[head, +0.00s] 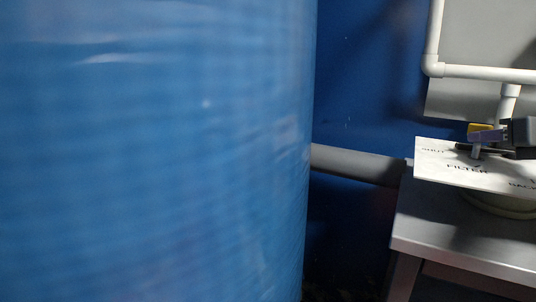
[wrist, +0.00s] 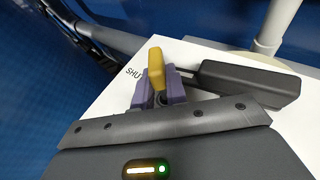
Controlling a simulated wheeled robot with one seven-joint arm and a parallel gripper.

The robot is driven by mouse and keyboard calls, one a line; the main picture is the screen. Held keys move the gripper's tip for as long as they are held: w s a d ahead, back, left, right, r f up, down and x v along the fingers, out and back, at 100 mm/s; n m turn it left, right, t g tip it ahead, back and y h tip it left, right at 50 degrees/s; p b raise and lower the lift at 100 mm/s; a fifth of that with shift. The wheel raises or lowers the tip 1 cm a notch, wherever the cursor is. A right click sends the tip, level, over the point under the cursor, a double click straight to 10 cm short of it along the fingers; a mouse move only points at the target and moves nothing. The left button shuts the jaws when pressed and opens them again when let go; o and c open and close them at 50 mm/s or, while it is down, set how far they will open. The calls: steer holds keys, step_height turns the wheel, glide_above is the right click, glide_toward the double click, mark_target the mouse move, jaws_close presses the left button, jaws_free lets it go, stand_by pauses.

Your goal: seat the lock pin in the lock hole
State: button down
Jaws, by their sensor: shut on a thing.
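The lock pin has a yellow head (wrist: 156,68), which also shows in the head view (head: 480,129). My gripper (wrist: 159,92) is shut on it, with a purple finger on each side. In the head view my gripper (head: 484,138) is over the white label plate (head: 440,177), beside the dark lever. A short grey shank (head: 476,152) shows below the fingers, close to the plate. I cannot tell whether its lower end is in a hole. The lock hole is not clearly visible; the fingers and lever hide that spot.
A black lever handle (wrist: 245,82) extends right of the pin in the wrist view. The plate stands above a grey metal table (head: 465,246). A large blue tank (head: 150,150) fills the head view's left. White pipes (head: 480,73) run behind.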

steer(key=shift+s+a+n+t+b, duration=0.1)
steer(key=shift+s+n+t+b, duration=0.3)
steer(key=shift+b, duration=0.75)
steer(key=shift+s+a+n+t+b, duration=0.15)
steer(key=shift+t+b, duration=0.45)
steer(key=shift+b, duration=0.5)
steer(key=shift+p, duration=0.65)
stand_by(0.4)
steer(key=c, duration=1.3)
jaws_free()
steer(key=shift+c, duration=0.2)
